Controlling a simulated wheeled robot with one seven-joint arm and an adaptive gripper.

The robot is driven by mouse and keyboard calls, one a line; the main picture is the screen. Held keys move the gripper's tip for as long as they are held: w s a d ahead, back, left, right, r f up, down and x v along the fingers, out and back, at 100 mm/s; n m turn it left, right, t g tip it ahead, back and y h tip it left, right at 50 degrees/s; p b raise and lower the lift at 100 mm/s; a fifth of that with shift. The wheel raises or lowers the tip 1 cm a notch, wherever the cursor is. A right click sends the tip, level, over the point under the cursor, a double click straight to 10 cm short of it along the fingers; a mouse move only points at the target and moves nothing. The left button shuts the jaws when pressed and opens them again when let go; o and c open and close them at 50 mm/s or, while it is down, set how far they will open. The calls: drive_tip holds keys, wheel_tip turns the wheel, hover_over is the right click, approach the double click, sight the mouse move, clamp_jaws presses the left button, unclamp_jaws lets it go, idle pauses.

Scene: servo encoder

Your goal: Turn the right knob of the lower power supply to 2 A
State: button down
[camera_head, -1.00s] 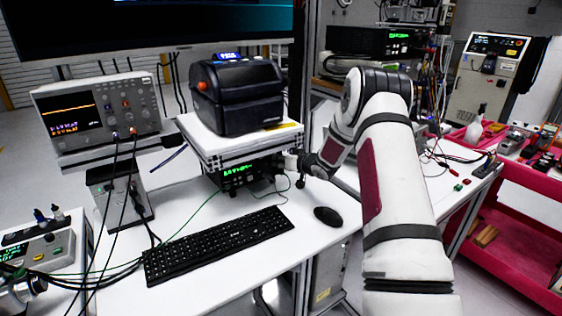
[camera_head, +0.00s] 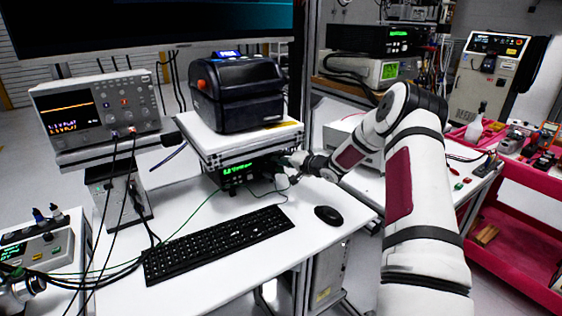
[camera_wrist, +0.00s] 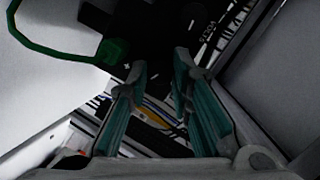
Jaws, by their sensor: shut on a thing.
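The lower power supply (camera_head: 232,180) is a black box with a green lit display, under the white shelf on the desk. Its digits are too small to read. My gripper (camera_head: 284,164) is at the right end of its front. In the wrist view, the teal-padded fingers (camera_wrist: 163,72) reach to the dark front panel (camera_wrist: 150,25), a small gap between their tips. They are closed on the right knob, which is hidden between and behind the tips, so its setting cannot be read.
A green lead with a plug (camera_wrist: 114,50) sits close left of the fingers. A black printer (camera_head: 238,95) stands on the shelf (camera_head: 215,145) above. A keyboard (camera_head: 218,243) and a mouse (camera_head: 328,215) lie in front on the desk.

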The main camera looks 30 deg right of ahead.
drive_tip(key=shift+m, duration=0.4)
drive_tip(key=c, duration=1.7)
unclamp_jaws()
drive_tip(key=v, duration=1.2)
drive_tip(key=shift+f, duration=0.25)
drive_tip(key=shift+d, duration=0.1)
